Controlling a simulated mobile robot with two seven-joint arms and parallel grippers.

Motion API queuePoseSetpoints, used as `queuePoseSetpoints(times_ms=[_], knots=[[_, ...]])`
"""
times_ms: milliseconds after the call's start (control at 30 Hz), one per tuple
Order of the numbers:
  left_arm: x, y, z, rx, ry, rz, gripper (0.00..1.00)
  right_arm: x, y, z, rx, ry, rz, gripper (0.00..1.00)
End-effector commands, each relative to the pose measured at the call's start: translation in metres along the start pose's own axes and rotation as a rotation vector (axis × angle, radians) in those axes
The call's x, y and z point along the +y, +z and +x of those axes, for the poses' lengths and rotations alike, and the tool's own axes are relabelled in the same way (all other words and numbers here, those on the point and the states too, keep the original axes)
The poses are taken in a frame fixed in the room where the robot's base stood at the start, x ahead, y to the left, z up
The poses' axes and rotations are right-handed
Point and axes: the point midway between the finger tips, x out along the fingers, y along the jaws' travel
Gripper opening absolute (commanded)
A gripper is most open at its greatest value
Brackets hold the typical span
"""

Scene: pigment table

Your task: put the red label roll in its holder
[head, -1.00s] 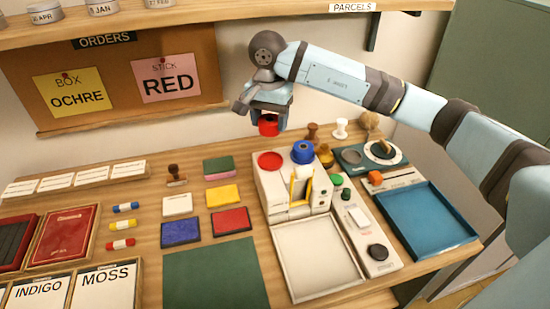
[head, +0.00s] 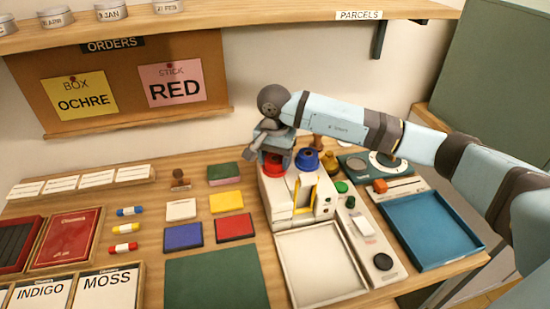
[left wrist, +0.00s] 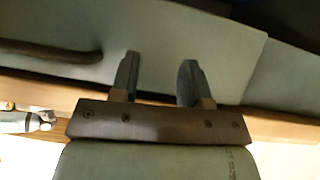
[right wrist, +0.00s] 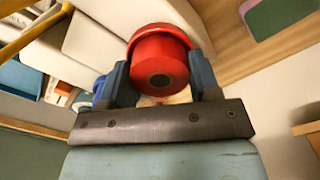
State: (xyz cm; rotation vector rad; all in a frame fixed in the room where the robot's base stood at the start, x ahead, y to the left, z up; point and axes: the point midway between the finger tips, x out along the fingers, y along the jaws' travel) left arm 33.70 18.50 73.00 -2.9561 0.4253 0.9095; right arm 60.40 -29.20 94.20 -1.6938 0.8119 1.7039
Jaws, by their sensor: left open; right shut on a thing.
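The red label roll (right wrist: 158,62) sits between the fingers of my right gripper (right wrist: 160,88), which is shut on it. In the head view my right gripper (head: 273,155) holds the roll (head: 271,166) at the left rear corner of the white label machine (head: 280,208), at the red holder. A wider red rim, the holder (right wrist: 180,33), shows just behind the roll in the right wrist view. I cannot tell whether roll and holder touch. My left gripper (left wrist: 158,85) is open and empty in the left wrist view, away from the machine.
A blue roll (head: 307,159) stands on the machine just right of my right gripper, with an ochre one (head: 329,164) beyond it. A white tray (head: 318,262) lies in front, a blue tray (head: 430,229) to the right. The orders board (head: 120,85) is behind.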

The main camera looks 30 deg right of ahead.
Motion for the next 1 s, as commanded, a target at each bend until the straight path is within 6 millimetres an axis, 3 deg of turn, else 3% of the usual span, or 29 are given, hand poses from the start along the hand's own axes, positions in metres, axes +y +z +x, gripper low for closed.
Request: queuePoseSetpoints(times_ms=[200, 233, 300, 333, 700, 1000], knots=[[0.001, 0.002, 0.002, 0.003, 0.000, -0.003, 0.43, 0.000, 0.000, 0.004, 0.000, 0.000, -0.001, 0.33], [0.001, 0.000, 0.001, 0.004, 0.000, -0.003, 0.43, 0.000, 0.000, 0.002, 0.000, 0.000, -0.001, 0.63], [0.001, -0.001, 0.001, 0.005, 0.000, -0.004, 0.43, 0.000, 0.000, 0.002, 0.000, 0.000, -0.001, 0.80], [0.001, -0.001, 0.001, 0.006, 0.000, -0.004, 0.43, 0.000, 0.000, 0.002, 0.000, 0.000, -0.001, 0.82], [0.002, -0.004, -0.001, 0.005, 0.001, -0.005, 0.43, 0.000, 0.000, -0.006, 0.001, -0.001, -0.001, 0.82], [0.002, 0.000, 0.000, -0.002, 0.001, -0.006, 0.43, -0.001, 0.000, -0.065, 0.003, -0.003, -0.001, 0.82]])
